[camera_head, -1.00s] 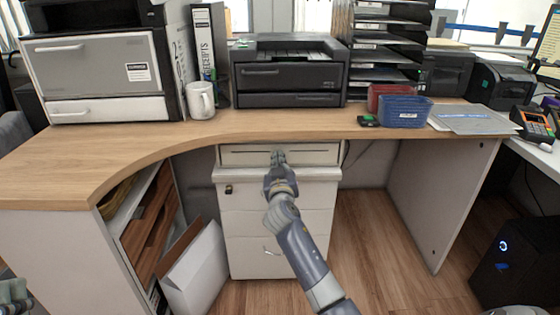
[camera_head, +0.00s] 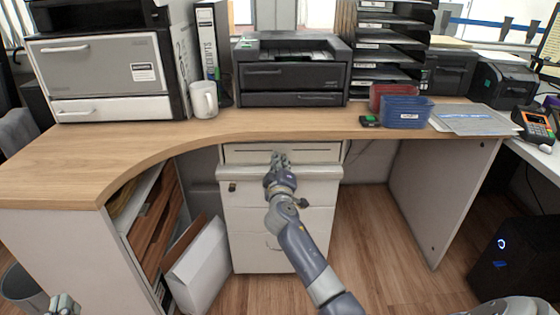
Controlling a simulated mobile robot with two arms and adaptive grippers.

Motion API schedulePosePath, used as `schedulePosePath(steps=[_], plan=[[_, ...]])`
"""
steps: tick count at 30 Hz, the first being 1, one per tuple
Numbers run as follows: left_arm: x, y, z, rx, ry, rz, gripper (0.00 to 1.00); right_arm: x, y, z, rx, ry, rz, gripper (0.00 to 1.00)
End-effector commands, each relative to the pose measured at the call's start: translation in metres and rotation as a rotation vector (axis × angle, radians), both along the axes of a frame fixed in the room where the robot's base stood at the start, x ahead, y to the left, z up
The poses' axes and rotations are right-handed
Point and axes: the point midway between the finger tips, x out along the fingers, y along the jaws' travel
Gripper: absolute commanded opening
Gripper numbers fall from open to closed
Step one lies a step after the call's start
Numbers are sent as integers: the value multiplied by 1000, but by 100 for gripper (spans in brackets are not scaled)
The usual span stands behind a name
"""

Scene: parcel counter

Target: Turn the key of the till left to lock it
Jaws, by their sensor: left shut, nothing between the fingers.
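The till is the shallow white drawer (camera_head: 318,154) under the counter's front edge, and it looks closed. My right gripper (camera_head: 279,158) reaches up from the bottom right, with its fingertips at the middle of the till's front. The gripper covers that spot, so I cannot see the key or how it is turned. Whether its fingers hold anything is too small to tell. My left gripper (camera_head: 63,303) is at the bottom left edge, partly cut off, shut and empty, far from the till.
A white drawer cabinet (camera_head: 250,218) with a small lock stands below the till. The wooden counter (camera_head: 290,124) overhangs it. An open shelf and a white box (camera_head: 200,265) are to the left, with a bin (camera_head: 25,290) further left.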

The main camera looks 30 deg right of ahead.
Motion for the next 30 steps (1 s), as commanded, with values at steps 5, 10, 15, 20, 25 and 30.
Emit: schedulePosePath(steps=[5, 10, 15, 20, 25, 30], plan=[[0, 1, -6, 8, 31, 2, 0, 0, 1, -2, -32, 23, 1, 0], [0, 1, -8, 10, 40, 2, 0, 0, 1, -2, -42, 29, 1, 0], [0, 1, -8, 10, 40, 2, 0, 0, 1, -2, -42, 29, 1, 0], [0, 1, -8, 10, 39, 2, 0, 0, 1, -2, -41, 29, 1, 8], [0, 1, -7, 10, 38, 2, 0, 0, 1, -2, -41, 28, 0, 23], [0, 1, -8, 10, 39, 2, 0, 0, 1, -1, -41, 26, 1, 23]])
